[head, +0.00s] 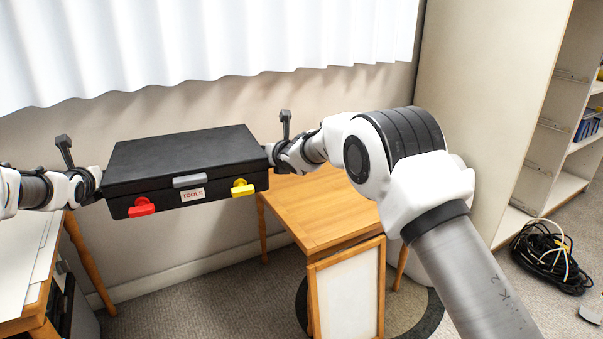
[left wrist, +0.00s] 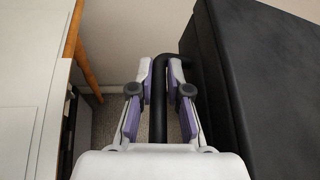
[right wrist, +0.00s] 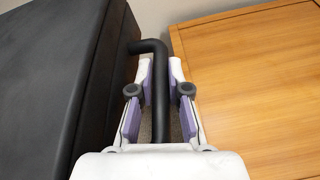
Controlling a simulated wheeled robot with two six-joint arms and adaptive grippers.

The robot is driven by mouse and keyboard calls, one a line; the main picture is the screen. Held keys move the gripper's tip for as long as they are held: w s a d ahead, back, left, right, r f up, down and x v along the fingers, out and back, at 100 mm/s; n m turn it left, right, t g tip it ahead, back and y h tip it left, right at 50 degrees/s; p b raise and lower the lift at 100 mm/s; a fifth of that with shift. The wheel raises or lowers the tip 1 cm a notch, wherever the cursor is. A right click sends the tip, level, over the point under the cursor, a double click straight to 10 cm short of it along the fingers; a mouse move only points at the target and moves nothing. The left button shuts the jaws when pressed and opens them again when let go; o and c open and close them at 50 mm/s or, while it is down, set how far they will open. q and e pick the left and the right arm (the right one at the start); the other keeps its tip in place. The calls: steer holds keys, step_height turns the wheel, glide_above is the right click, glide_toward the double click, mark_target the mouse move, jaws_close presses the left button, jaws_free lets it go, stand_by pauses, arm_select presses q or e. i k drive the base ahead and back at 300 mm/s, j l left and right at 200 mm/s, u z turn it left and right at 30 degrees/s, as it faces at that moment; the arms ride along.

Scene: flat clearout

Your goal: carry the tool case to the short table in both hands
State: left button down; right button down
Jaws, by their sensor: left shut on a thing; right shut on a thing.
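The black tool case (head: 185,160) hangs level in the air between my two grippers, with a red latch, a yellow latch and a "TOOLS" label on its front. My left gripper (left wrist: 159,85) is shut on the bar handle at the case's left end; the case (left wrist: 265,80) fills the right of the left wrist view. My right gripper (right wrist: 160,85) is shut on the handle at the other end, with the case (right wrist: 50,80) at the left of that view. The short wooden table (head: 320,205) stands right of the case, below my right arm; its top (right wrist: 250,90) also shows in the right wrist view.
Another table (head: 35,255) with white sheets is at the lower left. A framed white board (head: 347,292) leans at the short table's front. A shelf unit (head: 500,110) and a cable coil (head: 543,252) are at the right. A white curtain (head: 200,40) hangs behind.

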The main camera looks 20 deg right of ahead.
mark_target(330, 182)
steer(key=i+l, duration=0.1)
steer(key=l, duration=0.3)
steer(key=i+l, duration=0.1)
steer(key=l, duration=0.25)
steer(key=i+l+z, duration=0.1)
steer(key=l, duration=0.3)
steer(key=i+l, duration=0.15)
steer(key=l, duration=0.25)
steer(key=i+l+z, duration=0.1)
steer(key=l, duration=0.25)
